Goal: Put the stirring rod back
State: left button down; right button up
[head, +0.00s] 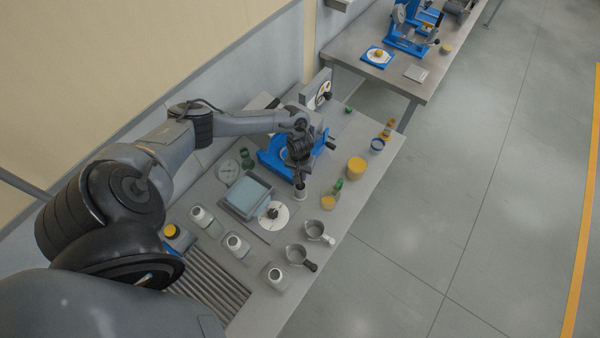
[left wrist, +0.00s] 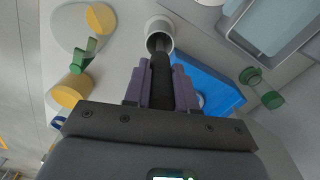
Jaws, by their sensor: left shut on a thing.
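My left gripper (head: 300,180) is shut on the dark stirring rod (left wrist: 160,78), which shows between its two fingers (left wrist: 160,92) in the left wrist view. A small pale cylindrical holder (head: 300,193) stands on the table directly under the gripper. In the left wrist view the rod's far end lines up with the dark mouth of this holder (left wrist: 159,25). The views do not show clearly how deep the rod's end sits in it. In the head view the rod is mostly hidden by the gripper. My right gripper is in neither view.
A blue stand (head: 272,158) is close behind the gripper. A blue-grey tray (head: 248,193), a white dial plate (head: 273,214), white jars (head: 237,244) and small pans (head: 316,230) stand nearer. A yellow pot (head: 356,168) and green-handled scoop (head: 337,188) are to the right.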

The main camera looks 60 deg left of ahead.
pick_arm(q)
jog(key=shift+f, duration=0.1)
jog(key=c, duration=0.9)
grip_release()
